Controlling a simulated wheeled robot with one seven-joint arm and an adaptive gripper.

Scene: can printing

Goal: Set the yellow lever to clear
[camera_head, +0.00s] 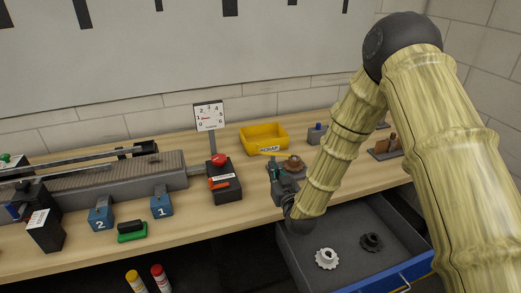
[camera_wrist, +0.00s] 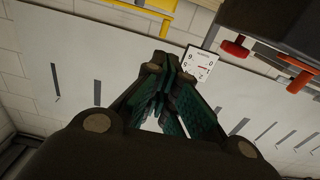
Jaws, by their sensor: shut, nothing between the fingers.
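I cannot make out a yellow lever in either view. A black control box (camera_head: 226,186) stands mid-bench with a red button (camera_head: 219,160) on top and an orange-red handle (camera_head: 219,183) on its front. In the wrist view, which is upside down, the red button (camera_wrist: 235,47) and orange-red handle (camera_wrist: 303,80) show at upper right. My gripper (camera_head: 273,166) is over the bench's front part, right of the box and apart from it. Its dark green fingers (camera_wrist: 167,68) are shut and empty. My wrist hides part of the bench.
A dial gauge (camera_head: 209,117) stands behind the box. A yellow scrap bin (camera_head: 264,138) is at the back, with a brown round part (camera_head: 293,162) in front. An open drawer (camera_head: 393,260) holding two gears juts out below. Blue blocks 1 (camera_head: 162,201) and 2 (camera_head: 101,213) stand left.

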